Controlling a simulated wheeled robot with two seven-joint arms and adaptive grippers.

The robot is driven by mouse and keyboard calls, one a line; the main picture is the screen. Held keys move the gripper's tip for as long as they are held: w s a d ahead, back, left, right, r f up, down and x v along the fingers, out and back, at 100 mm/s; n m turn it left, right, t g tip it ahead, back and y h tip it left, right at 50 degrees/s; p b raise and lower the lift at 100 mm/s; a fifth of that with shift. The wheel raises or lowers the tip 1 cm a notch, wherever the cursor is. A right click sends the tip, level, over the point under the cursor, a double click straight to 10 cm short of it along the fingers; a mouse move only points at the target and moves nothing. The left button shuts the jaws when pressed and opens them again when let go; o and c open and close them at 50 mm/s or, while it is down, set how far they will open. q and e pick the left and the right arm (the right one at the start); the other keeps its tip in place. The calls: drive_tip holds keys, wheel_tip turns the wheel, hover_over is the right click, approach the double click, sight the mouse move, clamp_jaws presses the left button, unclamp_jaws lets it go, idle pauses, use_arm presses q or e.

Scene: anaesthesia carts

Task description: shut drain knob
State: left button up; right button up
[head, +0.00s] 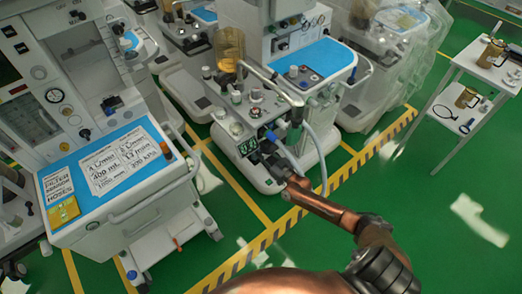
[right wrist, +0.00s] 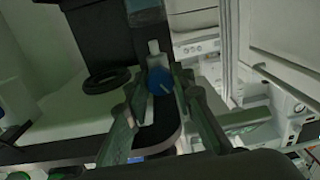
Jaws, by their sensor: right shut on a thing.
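The drain knob (right wrist: 159,82) is a small round blue knob with a pale line on its face, below a pale grey fitting in the right wrist view. The two fingers of my right gripper (right wrist: 161,88) reach up on either side of it and are shut on it. In the head view my right arm comes in from the lower right. There the gripper hides the knob. My left gripper is not in view.
A large cart (head: 120,165) with a blue top and printed labels stands at the left. A pale hose (head: 322,160) hangs close to my right gripper. A white trolley (head: 466,85) with brass-coloured mugs is at the right. Green floor lies open in front.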

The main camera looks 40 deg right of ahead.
drive_tip(key=shift+d, duration=0.1)
clamp_jaws()
drive_tip(key=shift+m, duration=1)
drive_tip(key=shift+m+b, duration=0.6)
drive_tip(key=shift+m, duration=1.4)
drive_tip(key=o, duration=0.9)
unclamp_jaws()
drive_tip(key=shift+c, duration=0.2)
